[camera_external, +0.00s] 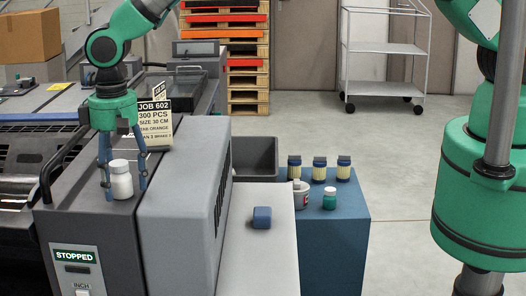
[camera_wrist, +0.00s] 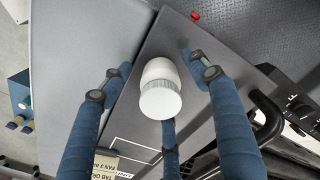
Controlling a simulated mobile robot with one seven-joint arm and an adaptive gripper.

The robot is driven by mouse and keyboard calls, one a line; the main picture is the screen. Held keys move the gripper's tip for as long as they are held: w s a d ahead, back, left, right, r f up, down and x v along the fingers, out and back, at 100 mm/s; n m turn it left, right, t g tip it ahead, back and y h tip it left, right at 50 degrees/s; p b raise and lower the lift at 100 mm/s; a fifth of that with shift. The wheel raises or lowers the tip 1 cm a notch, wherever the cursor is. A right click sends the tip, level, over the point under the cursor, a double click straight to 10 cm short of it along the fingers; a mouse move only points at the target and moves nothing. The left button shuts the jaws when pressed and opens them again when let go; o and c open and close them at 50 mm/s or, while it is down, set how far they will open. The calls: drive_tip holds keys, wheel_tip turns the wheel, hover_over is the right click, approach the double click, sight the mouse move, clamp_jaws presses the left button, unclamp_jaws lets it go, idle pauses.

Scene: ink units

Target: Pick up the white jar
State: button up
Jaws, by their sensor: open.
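The white jar (camera_external: 121,180) stands upright on the dark grey top of the machine (camera_external: 92,222), left of a raised grey housing. My gripper (camera_external: 124,188) points down over it, with blue fingers spread on either side of the jar. In the wrist view the jar (camera_wrist: 160,92) is in the middle, its ribbed lid towards the camera. My gripper (camera_wrist: 153,64) is open there, with a finger left and right of the jar and gaps between. A third finger shows below the jar; whether it touches the jar cannot be told.
A job sign (camera_external: 155,122) stands just behind my gripper. The grey housing (camera_external: 184,200) rises to the right of the jar. A dark handle bar (camera_external: 62,160) is on the left. A blue block (camera_external: 262,217) and several small containers stand further right.

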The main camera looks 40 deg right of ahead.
sight(121, 163)
drive_tip(key=c, duration=1.3)
drive_tip(key=shift+r, duration=0.15)
drive_tip(key=shift+r, duration=0.85)
drive_tip(key=shift+s+d+r, duration=0.15)
drive_tip(key=shift+s+r, duration=0.05)
drive_tip(key=shift+r, duration=0.65)
drive_tip(key=s+d, duration=0.3)
drive_tip(key=d, duration=0.1)
drive_tip(key=s+d+r+b, duration=0.1)
drive_tip(key=s+d, duration=0.2)
drive_tip(key=d, duration=0.1)
drive_tip(key=s+d, duration=0.4)
drive_tip(key=shift+r+b, duration=0.2)
drive_tip(key=shift+b, duration=0.15)
drive_tip(key=shift+a, duration=0.1)
